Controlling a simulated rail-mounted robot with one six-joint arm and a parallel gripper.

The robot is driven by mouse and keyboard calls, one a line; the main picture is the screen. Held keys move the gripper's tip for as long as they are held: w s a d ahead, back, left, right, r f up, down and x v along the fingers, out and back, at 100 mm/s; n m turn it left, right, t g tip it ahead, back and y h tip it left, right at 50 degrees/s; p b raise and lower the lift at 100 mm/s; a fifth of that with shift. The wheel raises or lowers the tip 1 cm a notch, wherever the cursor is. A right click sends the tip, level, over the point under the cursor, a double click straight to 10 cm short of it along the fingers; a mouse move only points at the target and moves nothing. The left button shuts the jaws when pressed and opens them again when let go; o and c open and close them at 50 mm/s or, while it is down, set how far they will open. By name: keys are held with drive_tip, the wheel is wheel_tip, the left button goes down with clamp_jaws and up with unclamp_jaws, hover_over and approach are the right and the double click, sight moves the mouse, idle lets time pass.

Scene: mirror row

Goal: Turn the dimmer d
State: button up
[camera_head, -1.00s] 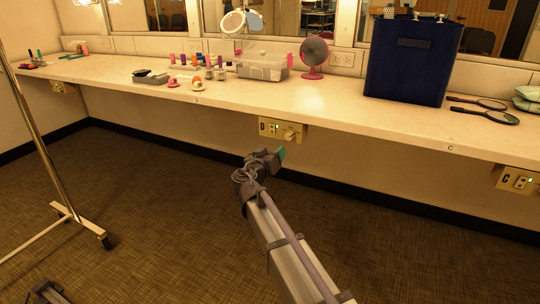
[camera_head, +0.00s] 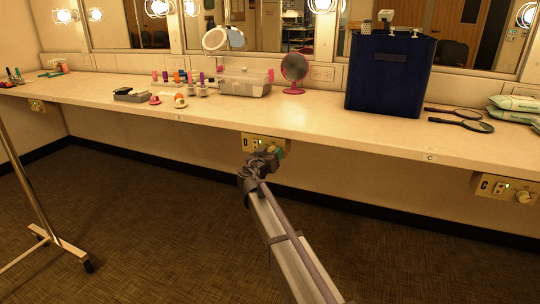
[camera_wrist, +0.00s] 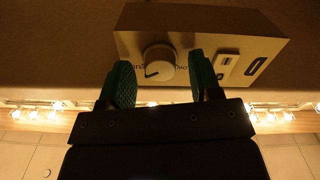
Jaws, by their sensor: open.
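The dimmer d box (camera_head: 256,141), marked D, is mounted under the counter's front edge. In the wrist view its beige face (camera_wrist: 200,35) carries a round pale knob (camera_wrist: 159,61) with a dark pointer line towards the lower left. My gripper (camera_head: 277,151) is up against the box's right part in the head view and mostly hides the knob there. In the wrist view my gripper (camera_wrist: 161,66) is open, with its green fingers on either side of the knob. A gap shows on each side; depth is hard to judge.
The counter (camera_head: 330,125) runs just above my gripper. A similar box marked C (camera_head: 506,188) is at the right. A dark blue case (camera_head: 389,75) and hand mirrors (camera_head: 462,124) stand or lie on the counter. A metal stand (camera_head: 38,195) is at the left.

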drive_tip(key=shift+c, duration=0.5)
drive_tip(key=c, duration=0.8)
drive_tip(key=shift+c, duration=0.2)
drive_tip(key=shift+n, duration=0.3)
drive_tip(key=n, duration=1.1)
drive_tip(key=o, duration=0.9)
